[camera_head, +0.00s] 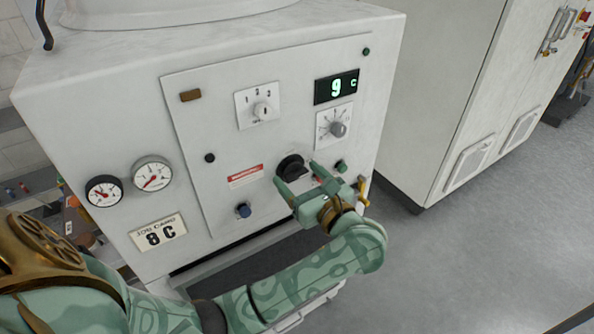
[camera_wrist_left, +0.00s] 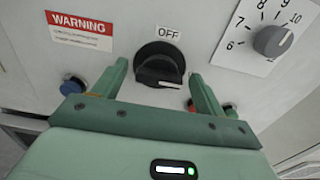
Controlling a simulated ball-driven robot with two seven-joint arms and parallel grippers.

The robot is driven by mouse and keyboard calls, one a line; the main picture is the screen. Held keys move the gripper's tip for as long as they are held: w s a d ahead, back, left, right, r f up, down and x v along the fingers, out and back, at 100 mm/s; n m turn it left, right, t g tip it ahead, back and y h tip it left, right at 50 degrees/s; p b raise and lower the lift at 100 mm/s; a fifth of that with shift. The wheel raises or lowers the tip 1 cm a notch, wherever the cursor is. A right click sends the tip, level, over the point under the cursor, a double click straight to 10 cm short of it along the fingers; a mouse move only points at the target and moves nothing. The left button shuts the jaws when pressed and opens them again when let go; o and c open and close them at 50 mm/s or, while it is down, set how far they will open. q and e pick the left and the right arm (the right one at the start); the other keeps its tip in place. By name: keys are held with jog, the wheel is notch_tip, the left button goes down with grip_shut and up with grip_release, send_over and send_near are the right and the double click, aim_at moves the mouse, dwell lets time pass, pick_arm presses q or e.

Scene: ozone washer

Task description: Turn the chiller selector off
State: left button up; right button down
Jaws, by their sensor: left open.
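The chiller selector is a round black knob (camera_head: 290,166) low on the white machine's front panel. In the left wrist view the black knob (camera_wrist_left: 160,65) has an OFF label (camera_wrist_left: 168,34) above it. A white mark on the knob's grip bar lies at the bar's lower right end, away from OFF. My left gripper (camera_head: 298,174) is green and open. In the left wrist view its fingers (camera_wrist_left: 160,76) stand on either side of the knob, with gaps visible. I cannot tell whether the tips touch the panel. My right gripper is not in view.
A grey dial (camera_head: 338,129) sits above right of the knob, under a display (camera_head: 336,87) reading 9 C. A 1-2-3 switch (camera_head: 262,111), a blue button (camera_head: 243,210) and a red warning label (camera_head: 245,176) are nearby. A card (camera_head: 159,234) reads 8 C.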

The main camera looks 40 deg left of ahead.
pick_arm(q)
jog(key=c, duration=1)
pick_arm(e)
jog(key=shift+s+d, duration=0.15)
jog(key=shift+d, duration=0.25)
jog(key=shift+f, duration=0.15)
